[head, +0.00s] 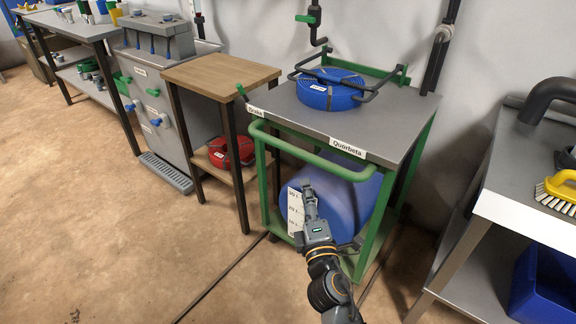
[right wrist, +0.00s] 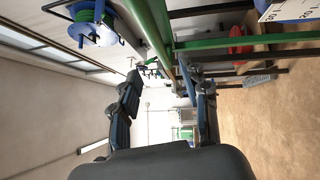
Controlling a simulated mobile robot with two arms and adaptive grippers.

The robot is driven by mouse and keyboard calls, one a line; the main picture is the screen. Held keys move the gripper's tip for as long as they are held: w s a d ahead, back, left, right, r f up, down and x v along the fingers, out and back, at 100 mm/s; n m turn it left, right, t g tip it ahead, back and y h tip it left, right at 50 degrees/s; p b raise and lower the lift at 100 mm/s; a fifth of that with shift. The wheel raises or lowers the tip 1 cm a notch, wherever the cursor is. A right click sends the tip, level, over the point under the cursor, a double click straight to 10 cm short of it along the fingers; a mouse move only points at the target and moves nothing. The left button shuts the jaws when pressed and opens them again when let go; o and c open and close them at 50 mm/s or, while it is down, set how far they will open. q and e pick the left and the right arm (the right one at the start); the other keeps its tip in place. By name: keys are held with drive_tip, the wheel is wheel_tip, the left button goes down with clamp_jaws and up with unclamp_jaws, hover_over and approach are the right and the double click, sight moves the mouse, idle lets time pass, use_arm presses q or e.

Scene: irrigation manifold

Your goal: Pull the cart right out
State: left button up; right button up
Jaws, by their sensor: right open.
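My right gripper (head: 309,188) is in front of the drum, just below the handle in the head view. In the right wrist view my right gripper (right wrist: 163,80) is open and empty, with the green handle (right wrist: 250,42) beyond the fingertips; contact cannot be told. My left gripper is not in view.
A blue hose coil (head: 330,92) lies in a dark rack on the cart top. The wooden-topped stand (head: 220,75) with a red coil (head: 231,151) is close on the left. A grey table (head: 513,190) stands on the right. Floor in front is clear apart from a dark line.

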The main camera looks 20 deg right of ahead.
sight(299, 155)
drive_tip(key=w, duration=0.4)
drive_tip(key=w+d+r, duration=0.1)
drive_tip(key=w, duration=0.3)
drive_tip(key=w+r, duration=0.1)
drive_tip(key=w, duration=0.3)
drive_tip(key=shift+d, duration=0.2)
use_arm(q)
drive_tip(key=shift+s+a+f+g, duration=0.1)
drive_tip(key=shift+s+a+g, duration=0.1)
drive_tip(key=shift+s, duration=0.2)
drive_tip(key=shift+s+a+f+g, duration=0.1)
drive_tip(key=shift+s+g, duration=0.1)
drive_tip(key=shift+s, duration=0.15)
use_arm(e)
drive_tip(key=shift+w+d+r, duration=0.1)
drive_tip(key=shift+w+r, duration=0.05)
drive_tip(key=shift+w, duration=0.65)
drive_tip(key=shift+c, duration=0.2)
clamp_jaws()
